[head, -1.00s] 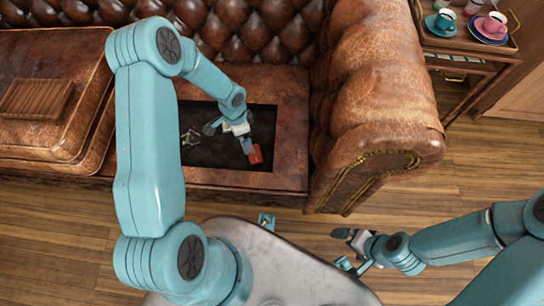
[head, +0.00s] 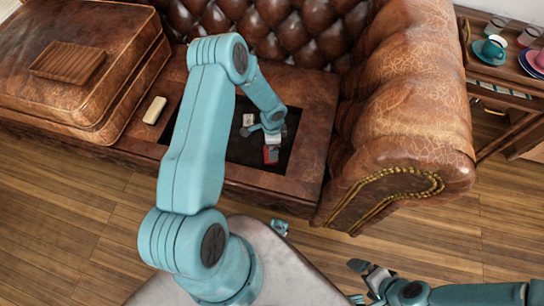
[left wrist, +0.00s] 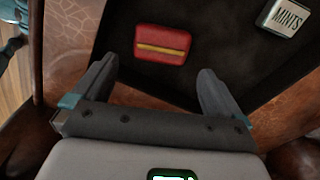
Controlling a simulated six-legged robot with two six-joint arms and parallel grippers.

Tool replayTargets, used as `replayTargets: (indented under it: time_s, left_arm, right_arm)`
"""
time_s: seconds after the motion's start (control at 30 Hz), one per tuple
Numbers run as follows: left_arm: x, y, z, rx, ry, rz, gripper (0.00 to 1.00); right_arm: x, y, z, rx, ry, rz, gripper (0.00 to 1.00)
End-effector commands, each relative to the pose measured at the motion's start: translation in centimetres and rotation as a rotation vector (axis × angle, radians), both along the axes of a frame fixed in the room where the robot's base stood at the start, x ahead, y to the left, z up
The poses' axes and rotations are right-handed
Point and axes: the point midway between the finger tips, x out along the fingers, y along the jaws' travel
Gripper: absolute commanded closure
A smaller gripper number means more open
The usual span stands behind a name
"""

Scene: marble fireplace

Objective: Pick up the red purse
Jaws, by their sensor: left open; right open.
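The red purse (left wrist: 162,44) lies on the dark floor of a recess in the leather sofa seat. It has a yellow stripe across it in the left wrist view. In the head view the purse (head: 271,155) shows just below my left gripper (head: 273,142). In the left wrist view my left gripper (left wrist: 158,82) is open and empty, and the purse lies beyond the fingertips, between their lines. I cannot tell the exact gap. My right gripper (head: 360,282) is open and empty over the floor at the lower right of the head view.
A mints tin (left wrist: 284,18) lies in the recess near the purse. A pale bar (head: 154,110) lies on the sofa left of the recess, by a cushion (head: 60,75). The sofa arm (head: 410,130) rises on the right. A side table (head: 500,72) with cups stands beyond it.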

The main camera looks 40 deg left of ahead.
Motion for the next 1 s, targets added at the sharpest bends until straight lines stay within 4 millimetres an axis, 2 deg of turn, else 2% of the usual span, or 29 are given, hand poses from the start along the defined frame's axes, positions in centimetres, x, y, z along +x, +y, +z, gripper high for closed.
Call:
replayTargets:
  time_s: [0.03, 0.27, 0.53, 0.77, 0.87, 0.9, 1.0]
  left_arm:
    - [0.0, 0.0, -0.7, -0.001, 0.001, 0.000, 0.00]
    - [0.2, -0.3, -2.1, -0.001, -0.001, -0.002, 0.00]
    - [0.4, -0.3, -6.2, 0.000, 0.000, -0.002, 0.00]
    - [0.4, -0.3, -6.3, 0.001, -0.001, -0.003, 0.00]
    - [0.4, -0.3, -6.3, 0.001, -0.001, -0.003, 0.29]
    - [0.4, -0.3, -6.3, 0.001, -0.001, -0.003, 0.42]
    - [0.4, -0.3, -6.3, 0.000, -0.001, -0.003, 0.42]
  right_arm:
    - [0.0, 0.0, -0.3, 0.000, 0.000, 0.000, 0.00]
    - [0.0, 0.0, -0.7, 0.000, 0.000, 0.000, 0.00]
    - [0.0, 0.0, -2.2, 0.000, 0.000, 0.000, 0.00]
    - [0.0, 0.0, -2.1, 0.000, 0.000, 0.000, 0.00]
    - [0.0, 0.0, -2.1, 0.000, 0.000, 0.000, 0.00]
    - [0.0, 0.0, -2.1, 0.000, 0.000, 0.000, 0.00]
    - [0.0, 0.0, -2.1, 0.000, 0.000, 0.000, 0.00]
